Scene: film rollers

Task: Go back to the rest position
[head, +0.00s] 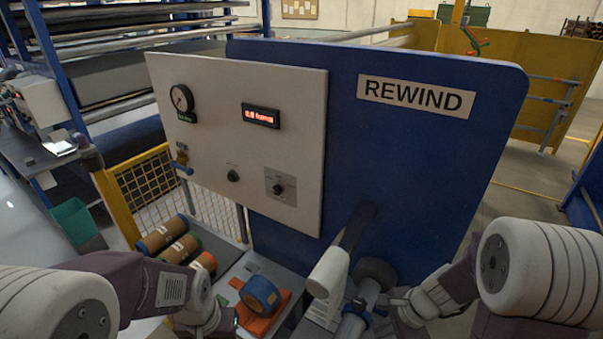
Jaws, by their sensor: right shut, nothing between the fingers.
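My right arm comes in from the right, and its gripper (398,303) is low in the head view, just right of a grey shaft with a blue collar (353,322). It is shut and empty. My left arm comes in from the left. Its wrist end (207,318) is at the bottom, left of an orange pad (262,323) with a blue-and-brown roll (261,294) on it. The left fingers are too hidden to tell open from shut.
The blue REWIND panel (420,150) and grey control panel (240,170) stand ahead. A white roller (328,272) juts toward me. Several brown rolls (160,236) lie on the left of the bench. A yellow mesh guard (145,185) stands behind them.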

